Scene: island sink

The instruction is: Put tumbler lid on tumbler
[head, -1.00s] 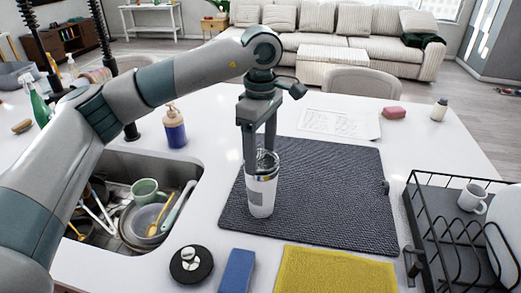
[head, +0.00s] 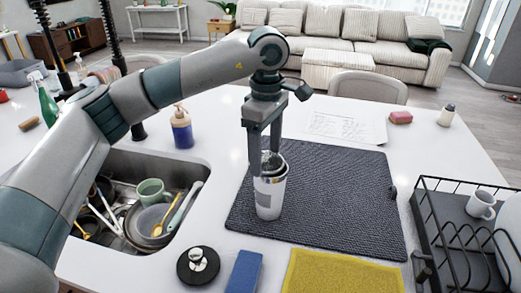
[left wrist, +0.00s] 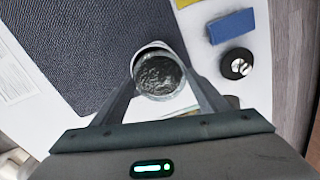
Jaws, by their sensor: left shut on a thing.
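The white tumbler (head: 269,199) with a steel rim stands upright on the dark mat. My left gripper (head: 265,158) points down right above it, its fingers shut on the dark, glassy tumbler lid (head: 272,165). The lid looks slightly tilted at the tumbler's mouth; I cannot tell whether it is seated. My right gripper is not in view.
The dark mat (head: 340,200) is otherwise mostly clear. A sink (head: 120,165) with dishes lies left, a black wire rack (head: 445,225) with a white mug right. A black round stopper-like thing (head: 198,265), blue sponge (head: 241,272) and yellow cloth (head: 340,275) lie in front.

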